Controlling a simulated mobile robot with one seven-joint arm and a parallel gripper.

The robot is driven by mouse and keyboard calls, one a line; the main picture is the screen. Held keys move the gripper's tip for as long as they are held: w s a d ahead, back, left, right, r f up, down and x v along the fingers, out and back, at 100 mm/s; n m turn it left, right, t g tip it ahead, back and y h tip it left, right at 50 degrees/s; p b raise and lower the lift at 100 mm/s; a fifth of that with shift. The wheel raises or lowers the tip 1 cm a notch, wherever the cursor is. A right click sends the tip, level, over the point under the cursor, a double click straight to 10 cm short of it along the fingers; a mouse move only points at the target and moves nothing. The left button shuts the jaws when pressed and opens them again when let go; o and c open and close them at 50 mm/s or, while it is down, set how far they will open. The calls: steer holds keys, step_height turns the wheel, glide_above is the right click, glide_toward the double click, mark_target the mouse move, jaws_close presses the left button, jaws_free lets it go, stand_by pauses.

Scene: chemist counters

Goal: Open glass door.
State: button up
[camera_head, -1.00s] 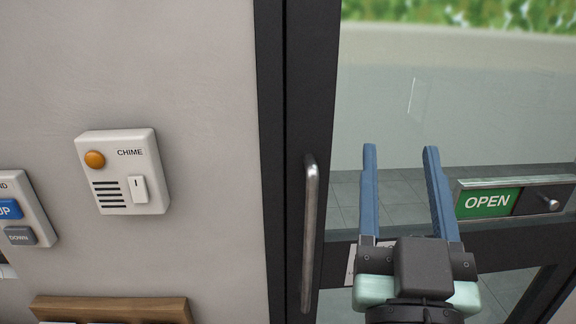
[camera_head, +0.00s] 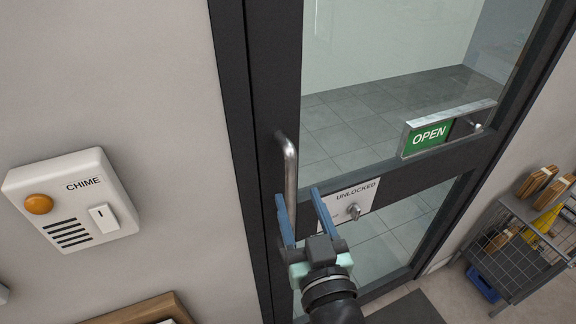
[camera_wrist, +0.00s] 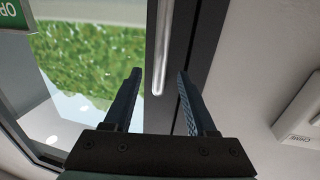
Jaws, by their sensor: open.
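The glass door (camera_head: 270,110) has a dark frame and looks shut in the head view. Its handle (camera_head: 290,165) is an upright silver bar on the left stile; its lower part is hidden behind my gripper. My gripper (camera_head: 298,194) is open, with its two blue fingers at the handle. In the wrist view the handle (camera_wrist: 161,50) shows between the fingertips of my gripper (camera_wrist: 159,75), with its rounded end visible there. I cannot tell whether a finger touches the bar. A latch plate (camera_head: 365,195) marked UNLOCKED is right of the fingers.
A green OPEN sign (camera_head: 430,136) in a metal holder sits on the door's crossbar. A white CHIME box (camera_head: 72,200) is on the wall at left. A wire cart (camera_head: 525,245) stands at lower right. A dark mat (camera_head: 405,308) lies on the floor.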

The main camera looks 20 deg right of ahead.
mark_target(291, 182)
steer(key=w, duration=0.2)
steer(key=w+p, duration=0.1)
steer(key=w, duration=0.1)
steer(key=w+d+p, duration=0.1)
steer(key=w, duration=0.1)
steer(key=shift+w, duration=0.3)
steer(key=shift+c, duration=0.2)
jaws_close()
stand_by(1.0)
